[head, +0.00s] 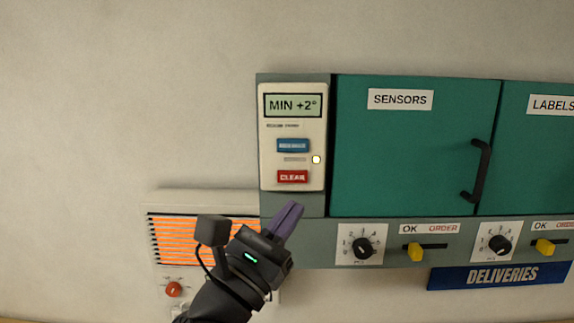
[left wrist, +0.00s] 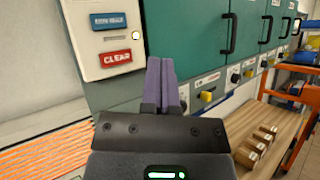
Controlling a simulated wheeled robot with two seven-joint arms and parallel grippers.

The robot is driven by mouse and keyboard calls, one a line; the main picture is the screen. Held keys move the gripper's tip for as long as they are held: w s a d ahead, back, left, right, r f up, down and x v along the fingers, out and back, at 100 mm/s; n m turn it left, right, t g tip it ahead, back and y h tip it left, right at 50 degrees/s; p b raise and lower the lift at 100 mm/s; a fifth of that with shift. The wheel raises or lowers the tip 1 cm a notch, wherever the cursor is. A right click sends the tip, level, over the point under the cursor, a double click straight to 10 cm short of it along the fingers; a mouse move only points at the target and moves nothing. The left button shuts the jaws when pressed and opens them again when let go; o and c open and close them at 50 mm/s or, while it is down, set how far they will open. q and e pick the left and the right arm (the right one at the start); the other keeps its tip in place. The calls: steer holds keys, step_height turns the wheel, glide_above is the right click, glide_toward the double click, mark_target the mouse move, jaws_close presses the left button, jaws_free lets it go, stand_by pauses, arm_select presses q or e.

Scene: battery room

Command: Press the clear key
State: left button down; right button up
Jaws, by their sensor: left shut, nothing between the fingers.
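The red clear key (head: 292,177) sits low on a cream panel (head: 270,150) with a display reading "MIN +2°". A blue key (head: 292,145) is above it, and a small lit yellowish dot (head: 316,160) is to its right. My left gripper (head: 298,208) is shut and empty, just below the panel, its purple fingers pointing up. In the left wrist view, the clear key (left wrist: 116,58) is up and left of the fingertips (left wrist: 161,60). The fingers do not cover the key. My right gripper is not in view.
Right of the panel is a green cabinet door labelled SENSORS (head: 400,150) with a black handle (head: 476,170). Dials and yellow switches line the strip below. A heater with glowing orange bars (head: 190,238) is at lower left. A wooden surface (left wrist: 240,130) shows below the cabinets.

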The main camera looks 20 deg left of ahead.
arm_select(q)
steer(key=b, duration=0.2)
glide_toward(300, 172)
steer(key=w+d+r, duration=0.2)
steer(key=d+r, duration=0.1)
steer(key=shift+w+a, duration=0.2)
steer(key=shift+w, duration=0.8)
steer(key=shift+w+b, duration=0.1)
steer(key=shift+b, duration=0.2)
stand_by(1.0)
steer(key=shift+w+a, duration=0.1)
steer(key=shift+w, duration=0.2)
steer(key=shift+w+a, duration=0.1)
steer(key=shift+w, duration=0.25)
stand_by(0.5)
steer(key=shift+s, duration=0.1)
steer(key=shift+s+d, duration=0.2)
steer(key=shift+s, duration=0.45)
